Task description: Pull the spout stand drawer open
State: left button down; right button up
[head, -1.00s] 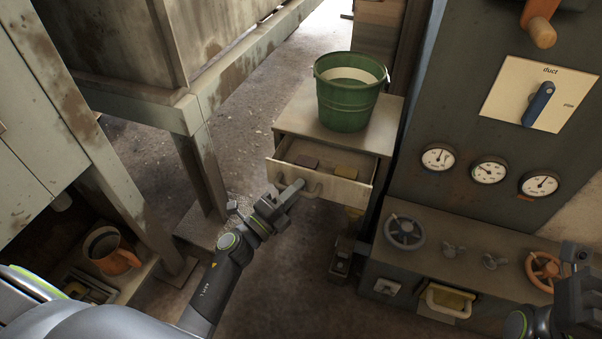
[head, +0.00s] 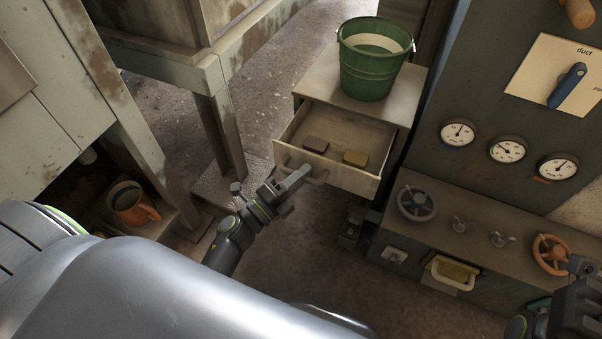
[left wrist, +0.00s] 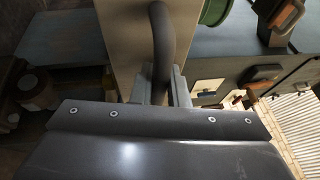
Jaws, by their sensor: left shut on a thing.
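The spout stand (head: 387,109) is a pale cabinet with its drawer (head: 353,181) pulled well out toward me. A dark red block (head: 315,144) and a yellow-brown block (head: 355,158) lie inside the drawer. My left gripper (head: 296,178) is at the drawer front and shut on the drawer's bar handle (head: 317,178). In the left wrist view the dark curved handle (left wrist: 161,45) runs between the fingers. My right gripper (head: 580,290) shows partly at the lower right edge, away from the stand; its jaws are not clear.
A green bucket (head: 373,60) stands on top of the stand. To the right is a dark panel with gauges (head: 507,149) and a low console with a blue handwheel (head: 416,203) and an orange handwheel (head: 551,254). An orange mug (head: 133,204) sits low at the left.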

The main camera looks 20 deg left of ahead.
pick_arm(q)
jog(key=c, duration=1.4)
grip_release()
jog(key=p+v, duration=0.1)
jog(key=v, duration=1.6)
jog(key=shift+s+p, duration=0.2)
jog(key=shift+p, duration=0.15)
jog(key=shift+a, duration=0.1)
